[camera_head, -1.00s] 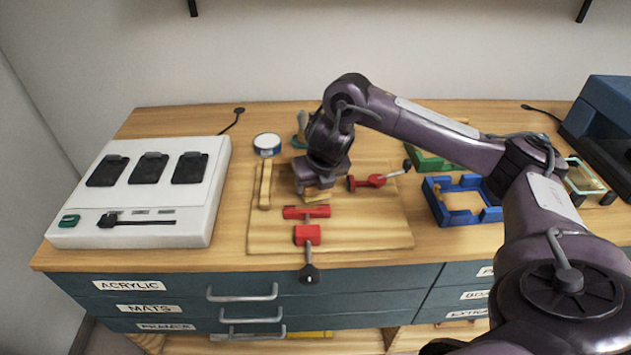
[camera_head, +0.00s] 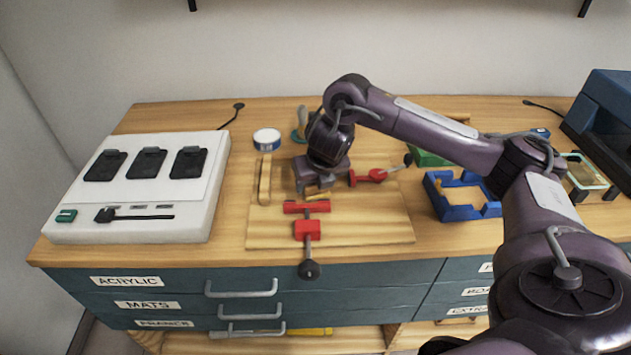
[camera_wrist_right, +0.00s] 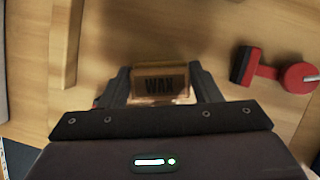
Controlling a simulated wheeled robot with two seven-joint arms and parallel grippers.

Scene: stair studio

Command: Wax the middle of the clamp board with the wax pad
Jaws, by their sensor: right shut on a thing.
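The clamp board (camera_head: 365,230) is a light wooden board on the bench, with a wooden strip (camera_head: 265,180) along its left side. One red clamp (camera_head: 307,230) is at its front edge and another red clamp (camera_head: 372,176) is at its right; the right one also shows in the wrist view (camera_wrist_right: 268,72). My right gripper (camera_head: 316,190) is low over the middle of the board, between the strip and the right clamp. It is shut on the wax pad (camera_wrist_right: 160,84), a tan block marked WAX. Whether the pad touches the board is unclear. My left gripper is out of view.
A white device with three black pads (camera_head: 140,190) stands at the left. A round tin (camera_head: 267,139) sits behind the board. A blue frame (camera_head: 460,197) and a green block (camera_head: 430,158) lie to the right. The board's front right is clear.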

